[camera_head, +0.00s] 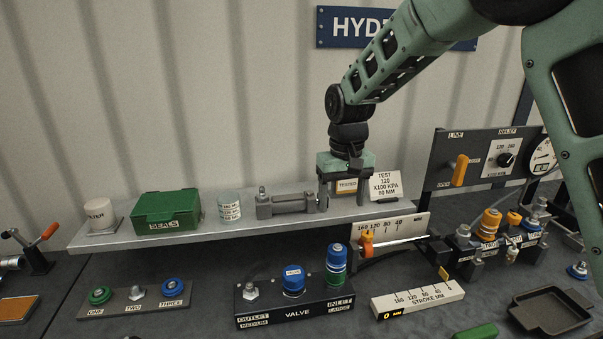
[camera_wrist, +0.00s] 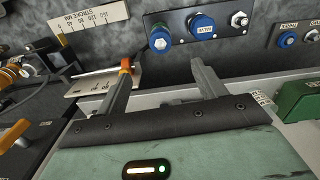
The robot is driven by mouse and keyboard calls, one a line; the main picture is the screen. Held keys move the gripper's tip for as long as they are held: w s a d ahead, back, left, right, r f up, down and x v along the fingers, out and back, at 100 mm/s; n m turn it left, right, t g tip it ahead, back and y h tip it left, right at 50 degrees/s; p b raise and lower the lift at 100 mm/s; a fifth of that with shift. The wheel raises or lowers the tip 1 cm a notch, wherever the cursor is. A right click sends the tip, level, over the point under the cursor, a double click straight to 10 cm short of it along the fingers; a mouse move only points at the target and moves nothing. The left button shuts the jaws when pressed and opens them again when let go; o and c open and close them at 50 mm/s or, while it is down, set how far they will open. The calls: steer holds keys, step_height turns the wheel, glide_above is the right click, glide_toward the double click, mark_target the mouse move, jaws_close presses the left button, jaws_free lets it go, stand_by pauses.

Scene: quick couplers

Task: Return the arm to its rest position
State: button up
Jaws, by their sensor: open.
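My gripper (camera_head: 340,193) is in front of the shelf at the right, pointing down, with its two fingers apart and nothing between them. In the wrist view my gripper (camera_wrist: 165,85) shows both fingers spread over the shelf edge, with the valve block beyond. My green arm reaches down to it from the upper right. A grey cylinder part (camera_head: 285,204) lies on the shelf just left of the fingers; I cannot tell whether they touch it.
The shelf (camera_head: 150,237) also carries a green SEALS box (camera_head: 166,207) and white cans. Below are the valve block (camera_head: 294,306) with blue couplers, a stroke scale (camera_head: 417,299), an orange-ended rod (camera_head: 367,243) and a black tray (camera_head: 552,311). The wall above the shelf's left is clear.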

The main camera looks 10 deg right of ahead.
steer(key=s+a+n+b, duration=0.1)
steer(key=s+a, duration=0.2)
steer(key=s, duration=0.3)
steer(key=s+a+n+y+b, duration=0.1)
steer(key=s+a+n, duration=0.15)
steer(key=s, duration=0.35)
steer(key=s+a+n+b, duration=0.1)
steer(key=s+a, duration=0.2)
steer(key=s, duration=0.3)
steer(key=s+f+n+b, duration=0.2)
steer(key=s+f, duration=0.2)
steer(key=s, duration=1)
steer(key=shift+d+n, duration=0.3)
steer(key=shift+n, duration=0.05)
steer(key=shift+f, duration=0.1)
steer(key=shift+c, duration=0.3)
